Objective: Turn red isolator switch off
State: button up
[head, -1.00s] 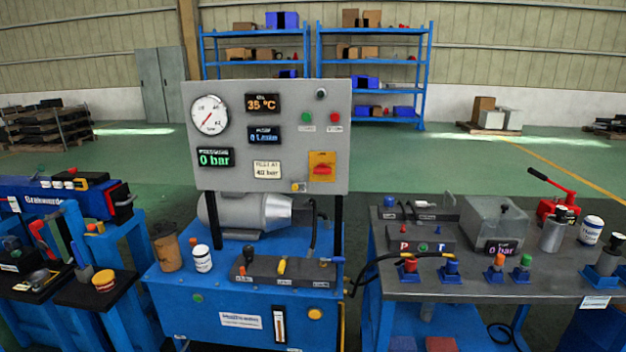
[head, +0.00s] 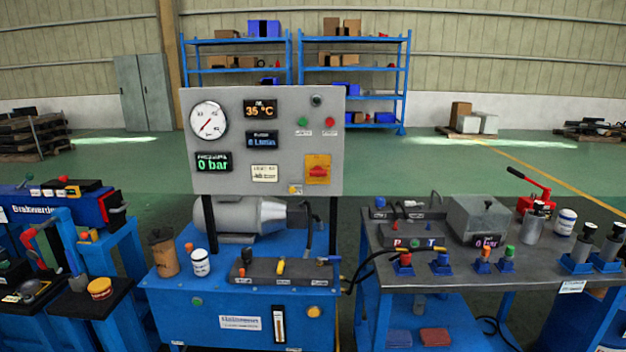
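The red isolator switch (head: 318,171) is a red knob on a yellow-orange plate at the lower right of the grey control panel (head: 225,103). Its red handle looks roughly horizontal; any markings around it are too small to read. The panel stands upright on posts above the blue hydraulic unit (head: 180,312). Nothing covers the switch. My gripper is not in view.
A pressure gauge (head: 208,121), lit displays and green and red buttons share the panel. A bench (head: 460,263) with valves stands to the right, and blue stands (head: 125,262) to the left. A can (head: 200,262) and a brown cup (head: 164,253) stand on the unit.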

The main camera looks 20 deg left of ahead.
aim_at(318, 171)
jog(key=u, duration=0.05)
jog(key=i, duration=1)
jog(key=z, duration=0.05)
